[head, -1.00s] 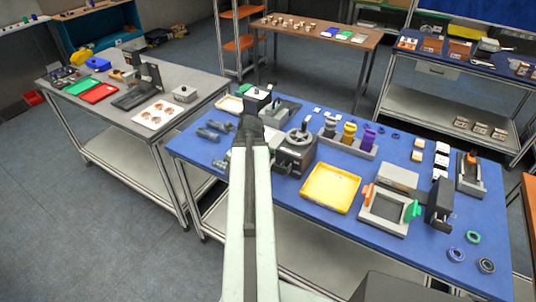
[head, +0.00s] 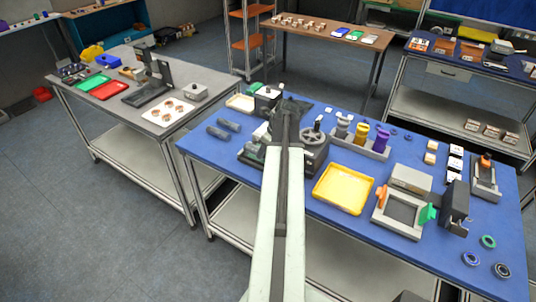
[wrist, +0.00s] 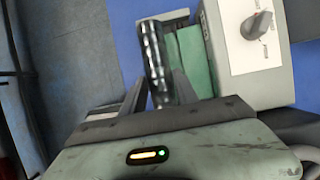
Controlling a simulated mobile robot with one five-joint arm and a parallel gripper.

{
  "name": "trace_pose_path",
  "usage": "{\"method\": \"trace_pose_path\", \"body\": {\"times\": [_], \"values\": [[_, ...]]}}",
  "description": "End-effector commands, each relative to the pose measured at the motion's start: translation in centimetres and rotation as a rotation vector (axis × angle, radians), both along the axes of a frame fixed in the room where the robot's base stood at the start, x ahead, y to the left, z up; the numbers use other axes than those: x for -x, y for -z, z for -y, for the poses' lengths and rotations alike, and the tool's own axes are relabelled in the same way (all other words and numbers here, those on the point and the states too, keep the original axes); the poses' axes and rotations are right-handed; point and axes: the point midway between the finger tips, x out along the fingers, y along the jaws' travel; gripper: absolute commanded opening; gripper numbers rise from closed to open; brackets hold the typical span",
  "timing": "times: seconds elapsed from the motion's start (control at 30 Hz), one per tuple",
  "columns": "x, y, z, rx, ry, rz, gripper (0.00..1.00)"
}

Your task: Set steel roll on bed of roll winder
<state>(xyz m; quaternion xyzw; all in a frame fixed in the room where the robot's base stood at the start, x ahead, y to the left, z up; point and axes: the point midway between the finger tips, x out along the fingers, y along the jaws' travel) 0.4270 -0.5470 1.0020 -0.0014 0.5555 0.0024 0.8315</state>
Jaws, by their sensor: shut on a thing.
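In the wrist view my gripper (wrist: 160,92) is shut on a dark, shiny steel roll (wrist: 155,55), which stands lengthwise between the fingers. In the head view my arm's dark end covers the fingertips and the roll. A dark grey machine with a handwheel (head: 314,138), which looks like the roll winder, stands under and beside my arm on the blue table. My arm hides much of it, including its bed. In the wrist view a green part (wrist: 190,62) and a pale box with a dial knob (wrist: 256,25) lie just right of the roll; I cannot tell whether they touch it.
A yellow tray (head: 343,189), a rack of colored bottles (head: 361,143) and a grey fixture with orange and green handles (head: 403,214) stand to the right. Blue tabletop (head: 318,173) shows between them.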

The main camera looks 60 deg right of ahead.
Motion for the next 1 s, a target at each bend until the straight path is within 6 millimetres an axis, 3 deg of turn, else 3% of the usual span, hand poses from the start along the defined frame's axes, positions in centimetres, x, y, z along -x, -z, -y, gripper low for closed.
{"method": "trace_pose_path", "body": {"times": [0.03,0.17,0.33,0.57,0.93,0.97,1.0], "values": [[-0.2,0.2,1.4,0.0,0.001,0.001,0.0],[-0.1,0.3,2.5,0.0,-0.002,0.001,0.0],[-0.1,0.7,2.5,0.0,-0.003,0.001,0.0],[0.3,4.2,2.7,0.0,0.003,0.001,0.0],[0.4,4.2,2.8,0.0,0.004,0.001,0.0],[0.4,4.1,2.8,0.0,0.005,0.0,0.44],[0.4,4.0,2.8,0.0,0.005,0.0,0.55]]}}
